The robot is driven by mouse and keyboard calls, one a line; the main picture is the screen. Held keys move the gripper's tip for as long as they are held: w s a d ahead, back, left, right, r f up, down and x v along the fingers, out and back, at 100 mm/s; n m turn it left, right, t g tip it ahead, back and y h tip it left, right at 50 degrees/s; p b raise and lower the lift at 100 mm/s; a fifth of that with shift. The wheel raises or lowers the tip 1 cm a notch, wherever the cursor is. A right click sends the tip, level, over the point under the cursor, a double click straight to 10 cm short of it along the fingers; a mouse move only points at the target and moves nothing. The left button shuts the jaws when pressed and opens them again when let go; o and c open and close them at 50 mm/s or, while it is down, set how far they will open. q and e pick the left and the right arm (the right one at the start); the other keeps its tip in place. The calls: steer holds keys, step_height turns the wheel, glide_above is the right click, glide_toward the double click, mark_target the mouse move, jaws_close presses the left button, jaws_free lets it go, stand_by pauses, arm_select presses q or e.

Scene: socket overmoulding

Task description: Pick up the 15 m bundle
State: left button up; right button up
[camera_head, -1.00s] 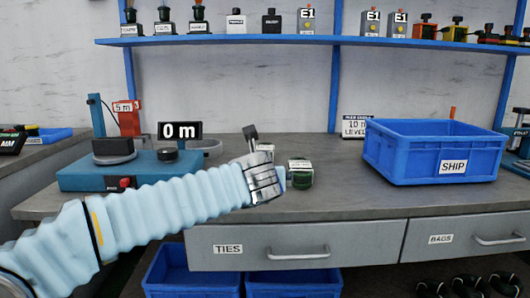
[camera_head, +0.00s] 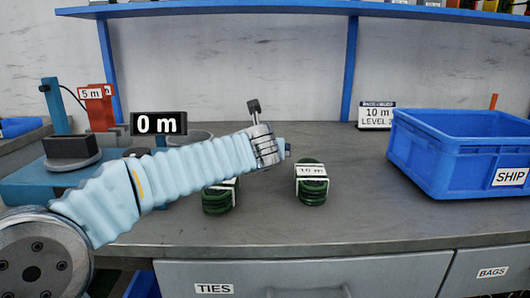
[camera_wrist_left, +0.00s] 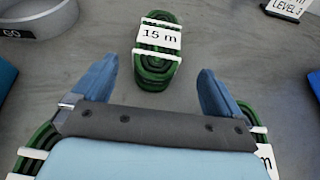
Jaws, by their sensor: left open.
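In the left wrist view the green coiled 15 m bundle (camera_wrist_left: 157,45), with a white label and white ties, lies on the grey worktop just beyond my left gripper (camera_wrist_left: 156,72). The blue fingers are open and apart, with nothing held between them. In the head view my left gripper (camera_head: 286,151) is mostly hidden by its wrist, and the 15 m bundle is not visible behind my arm. My right gripper is not in view.
A bundle labelled 10 m (camera_head: 312,186) lies right of my left arm. Another green bundle (camera_head: 218,198) is partly covered by that arm. The blue SHIP crate (camera_head: 455,165) stands at right. A teal machine with a 0 m display (camera_head: 158,123) stands at left.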

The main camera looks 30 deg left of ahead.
arm_select(q)
steer(key=x, duration=0.7)
steer(key=shift+w+a+f, duration=0.1)
steer(key=shift+a+f, duration=0.1)
steer(key=shift+a, duration=0.05)
steer(key=shift+r, duration=0.1)
steer(key=c, duration=1.3)
